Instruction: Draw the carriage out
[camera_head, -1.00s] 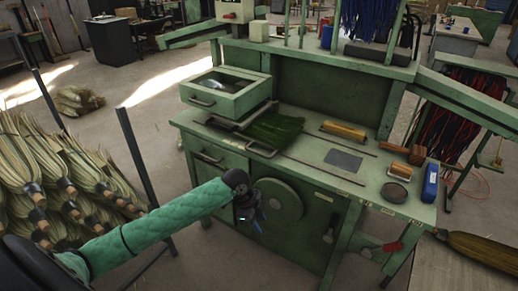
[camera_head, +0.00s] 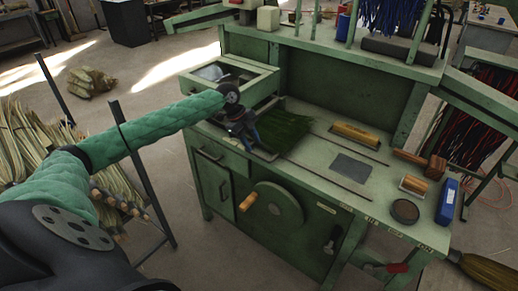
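The carriage is a low metal slide on the green bench, and its handle (camera_head: 264,156) shows at the bench's front left edge. A bundle of dark green bristles (camera_head: 286,133) lies beside the gripper, over the carriage area. My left gripper (camera_head: 246,140) is above the bench's front left edge, at or just over the carriage handle. It points down and hides much of the carriage. Its fingers are too dark and small to tell whether they are open or touch the handle. My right gripper is out of view.
A raised green box with a glass top (camera_head: 225,76) stands behind my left gripper. A yellow roller (camera_head: 355,135), a mallet (camera_head: 425,162), a round dark disc (camera_head: 405,211) and a blue box (camera_head: 447,202) lie to the right. Straw bundles and a dark post (camera_head: 143,172) stand at the left.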

